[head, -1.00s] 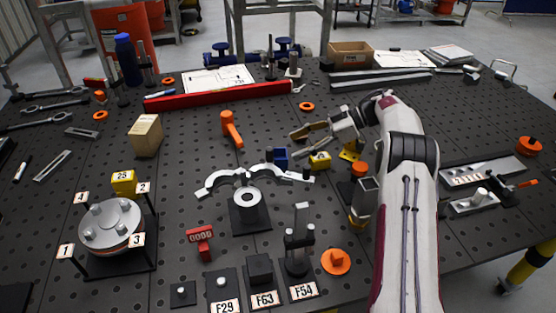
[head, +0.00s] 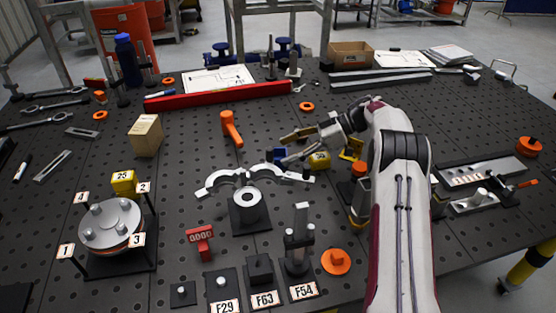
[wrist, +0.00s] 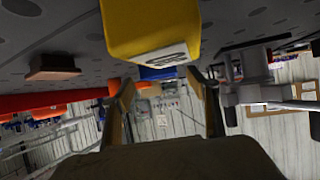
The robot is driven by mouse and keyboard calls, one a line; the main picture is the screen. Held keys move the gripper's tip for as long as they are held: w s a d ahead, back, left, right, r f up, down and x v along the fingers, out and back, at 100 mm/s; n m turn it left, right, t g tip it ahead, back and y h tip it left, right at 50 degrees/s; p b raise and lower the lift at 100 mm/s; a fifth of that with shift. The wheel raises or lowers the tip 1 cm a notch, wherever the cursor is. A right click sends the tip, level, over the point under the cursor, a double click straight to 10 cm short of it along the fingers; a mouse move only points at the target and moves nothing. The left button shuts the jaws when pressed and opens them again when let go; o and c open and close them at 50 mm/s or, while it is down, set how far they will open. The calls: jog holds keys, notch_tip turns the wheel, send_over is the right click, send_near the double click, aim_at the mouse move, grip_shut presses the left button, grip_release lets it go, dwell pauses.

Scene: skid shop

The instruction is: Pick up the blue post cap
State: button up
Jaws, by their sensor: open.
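The blue post cap (head: 279,155) is a small dark blue block beside the right arm of the silver curved bracket (head: 225,176) in the head view. In the wrist view the cap (wrist: 158,73) shows between and beyond my fingertips, partly hidden by a yellow block. My gripper (head: 284,148) is open, with its fingers pointing left at the cap. One fingertip is above the cap in the picture, the other close by its lower right. It also shows in the wrist view (wrist: 160,80) with nothing between its fingers. Contact cannot be told.
A yellow numbered block (head: 319,161) sits just below my gripper and looms close in the wrist view (wrist: 150,30). An orange hammer-like piece (head: 231,128) stands to the left. A black post (head: 298,235) is nearer the front. The table behind the cap is mostly clear.

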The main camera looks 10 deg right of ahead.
aim_at(278, 156)
jog(key=shift+f+x, duration=0.25)
jog(key=shift+x, duration=1.85)
jog(key=shift+d, duration=0.1)
jog(key=c, duration=1.2)
